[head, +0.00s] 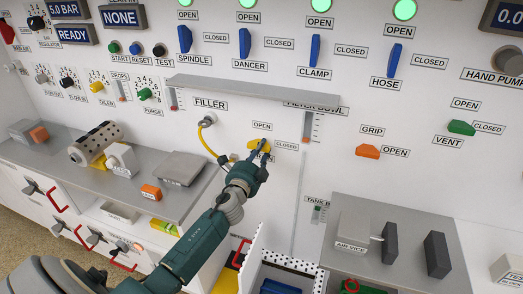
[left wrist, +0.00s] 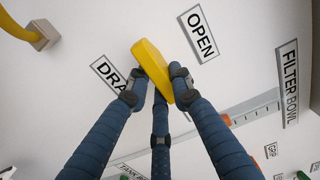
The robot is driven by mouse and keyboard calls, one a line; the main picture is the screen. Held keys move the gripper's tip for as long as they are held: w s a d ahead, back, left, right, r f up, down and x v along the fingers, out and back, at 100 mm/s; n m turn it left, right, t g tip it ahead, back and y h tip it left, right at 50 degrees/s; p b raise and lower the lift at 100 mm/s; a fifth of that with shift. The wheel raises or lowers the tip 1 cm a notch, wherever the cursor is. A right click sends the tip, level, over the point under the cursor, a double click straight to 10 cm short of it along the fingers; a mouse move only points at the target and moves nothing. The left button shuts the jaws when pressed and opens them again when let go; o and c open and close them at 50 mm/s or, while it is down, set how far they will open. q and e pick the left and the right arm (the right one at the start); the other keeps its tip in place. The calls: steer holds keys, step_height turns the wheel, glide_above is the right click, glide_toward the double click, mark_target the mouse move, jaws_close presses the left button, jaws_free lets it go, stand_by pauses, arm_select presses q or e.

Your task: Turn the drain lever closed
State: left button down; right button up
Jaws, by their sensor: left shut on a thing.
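The drain lever is a yellow handle (head: 253,144) on the white wall panel, below an OPEN label (head: 262,126) and left of a CLOSED label (head: 287,147). My left gripper (head: 262,151) reaches up to it from below and is shut on it, covering part of it. In the left wrist view, the yellow lever (left wrist: 152,62) lies between the dark blue fingers of my left gripper (left wrist: 162,88), with its narrow end past the fingertips. A partly covered label starting DRA (left wrist: 108,72) is beside it. My right gripper is not in view.
A grey shelf (head: 250,89) juts from the panel above the lever. A yellow hose (head: 207,141) hangs from the FILLER port on the left. The orange GRIP lever (head: 367,151) is to the right. A grey bench (head: 68,147) stands at left and another at lower right.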

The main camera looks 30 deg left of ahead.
arm_select(q)
steer(key=c, duration=1.5)
jaws_free()
steer(key=v, duration=1.2)
steer(key=shift+f, duration=0.1)
steer(key=shift+s, duration=0.1)
